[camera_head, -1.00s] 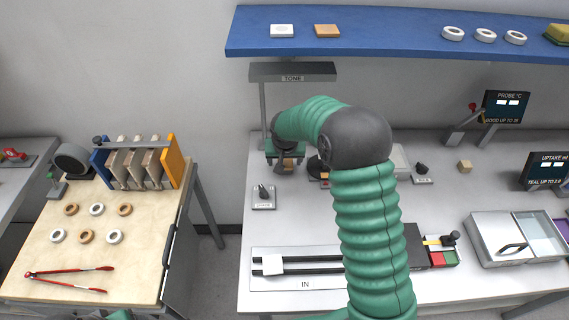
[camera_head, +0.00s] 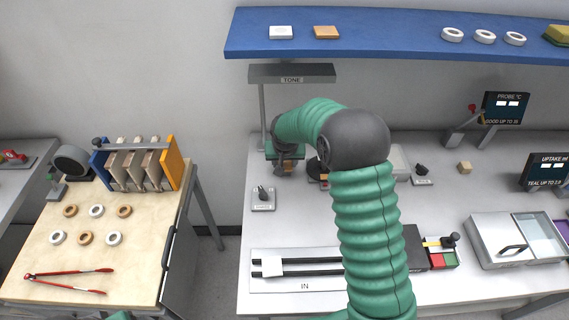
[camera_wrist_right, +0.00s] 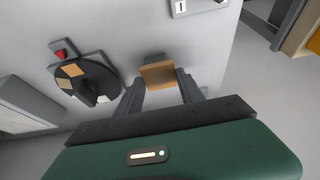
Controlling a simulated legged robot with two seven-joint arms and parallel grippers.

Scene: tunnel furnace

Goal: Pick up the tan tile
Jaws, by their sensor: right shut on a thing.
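The tan tile (camera_wrist_right: 158,76) is between the two dark fingers of my right gripper (camera_wrist_right: 162,92) in the right wrist view. The fingers are shut on its sides. In the head view the right gripper (camera_head: 286,163) is under the tone lamp, at the back left of the grey bench, and only a little of the tan tile (camera_head: 288,168) shows. Whether the tile is clear of the surface below I cannot tell. My left gripper is not in view.
A dark round disc (camera_wrist_right: 86,82) with coloured patches is beside the tile in the wrist view. The tone lamp (camera_head: 292,72) overhangs the gripper. The blue shelf (camera_head: 390,42) holds a white tile, another tan tile and several rings. A switch (camera_head: 263,198) stands nearby.

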